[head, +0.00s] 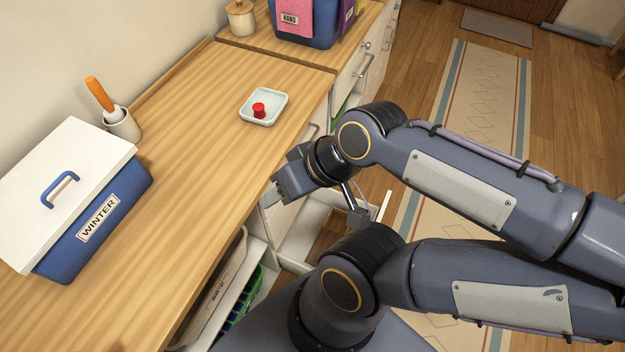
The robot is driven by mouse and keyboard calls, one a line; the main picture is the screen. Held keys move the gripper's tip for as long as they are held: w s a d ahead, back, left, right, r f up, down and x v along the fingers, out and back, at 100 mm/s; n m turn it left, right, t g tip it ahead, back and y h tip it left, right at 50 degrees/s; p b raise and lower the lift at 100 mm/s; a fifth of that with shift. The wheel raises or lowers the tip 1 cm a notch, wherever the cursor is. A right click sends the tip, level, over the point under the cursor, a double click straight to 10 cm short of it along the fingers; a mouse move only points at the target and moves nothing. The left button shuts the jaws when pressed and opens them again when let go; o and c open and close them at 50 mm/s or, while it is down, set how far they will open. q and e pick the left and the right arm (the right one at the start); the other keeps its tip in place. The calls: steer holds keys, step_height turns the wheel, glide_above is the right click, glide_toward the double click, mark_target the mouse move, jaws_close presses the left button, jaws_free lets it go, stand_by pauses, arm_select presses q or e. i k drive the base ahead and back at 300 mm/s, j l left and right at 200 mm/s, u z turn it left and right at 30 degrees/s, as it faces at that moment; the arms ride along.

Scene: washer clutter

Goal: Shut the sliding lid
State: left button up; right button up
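A white flat lid (75,165) with a blue arched handle (60,189) lies on top of a blue box (115,205) labelled WINTER, at the left of the wooden counter. The lid hides most of the box's top. I cannot tell whether a gap shows between lid and box. My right gripper (280,188) is at the counter's right edge, well to the right of the box and lid and apart from both. Its fingers are partly hidden, so I cannot tell its opening. My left gripper is out of view.
A small dish (275,111) with a red object (259,110) sits mid-counter. A white cup (122,124) with an orange-handled tool stands behind the box. A jar (241,18) and a blue bin (318,33) are farther back. The counter (190,190) between box and gripper is clear.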

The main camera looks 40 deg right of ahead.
mark_target(326, 237)
steer(key=k+l+z, duration=0.1)
steer(key=z, duration=0.35)
steer(key=k+l+z, duration=0.15)
steer(key=z, duration=0.3)
steer(key=k+l+z, duration=0.2)
steer(key=z, duration=0.25)
steer(key=i+l+z, duration=0.1)
steer(key=l, duration=0.3)
steer(key=i+l+z, duration=0.15)
steer(key=l, duration=0.25)
